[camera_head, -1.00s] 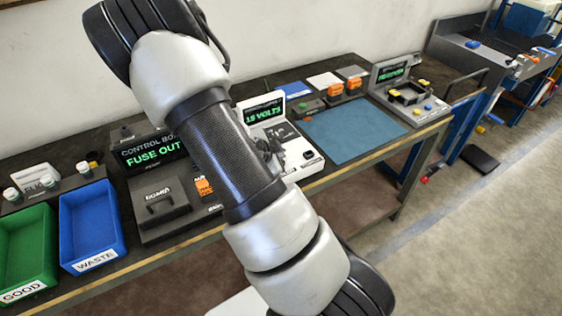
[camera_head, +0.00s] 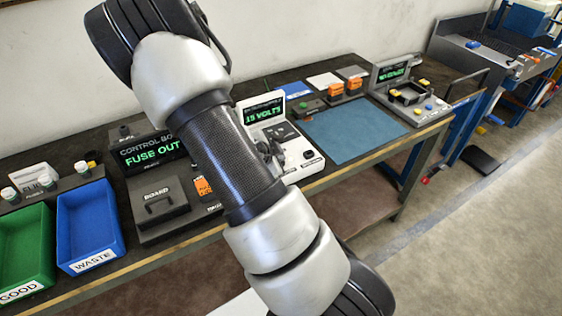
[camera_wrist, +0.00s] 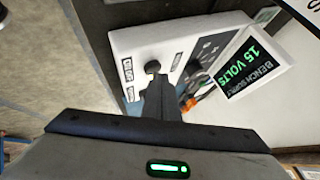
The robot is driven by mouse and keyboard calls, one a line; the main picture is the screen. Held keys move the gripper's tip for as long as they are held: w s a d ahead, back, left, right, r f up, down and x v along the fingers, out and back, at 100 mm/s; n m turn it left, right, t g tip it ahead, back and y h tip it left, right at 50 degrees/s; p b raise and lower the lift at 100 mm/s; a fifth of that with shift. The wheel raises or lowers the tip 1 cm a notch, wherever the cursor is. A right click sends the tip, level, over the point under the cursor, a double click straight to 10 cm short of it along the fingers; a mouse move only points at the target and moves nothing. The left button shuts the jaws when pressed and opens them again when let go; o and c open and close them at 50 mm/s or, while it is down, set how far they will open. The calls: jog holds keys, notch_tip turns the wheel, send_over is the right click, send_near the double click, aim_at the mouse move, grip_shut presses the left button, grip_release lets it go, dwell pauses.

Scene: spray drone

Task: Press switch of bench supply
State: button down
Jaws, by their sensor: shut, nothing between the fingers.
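The bench supply is a white box (camera_head: 292,148) with a raised display reading 15 VOLTS, partly behind my arm in the head view. In the wrist view its white top (camera_wrist: 133,42) slopes away and the display (camera_wrist: 250,66) is at the right. A round black knob or button (camera_wrist: 152,66) is on the top between small labels; its exact kind is hard to tell. My gripper (camera_wrist: 157,80) is shut and empty, its dark fingertips at this knob in the picture. I cannot tell whether they touch it. In the head view the dark fingers (camera_head: 270,152) show over the supply.
Left of the supply are a control box (camera_head: 150,153) reading FUSE OUT, a dark board case (camera_head: 160,205), a blue waste bin (camera_head: 118,228) and a green bin (camera_head: 48,250). A blue mat (camera_head: 352,130) lies bare to the right.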

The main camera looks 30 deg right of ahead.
dwell(0.3)
jog(key=shift+r+p, duration=0.45)
jog(key=shift+r, duration=0.1)
jog(key=shift+r, duration=0.1)
notch_tip(320, 180, up, 6)
jog(key=p, duration=0.5)
jog(key=shift+d, duration=0.1)
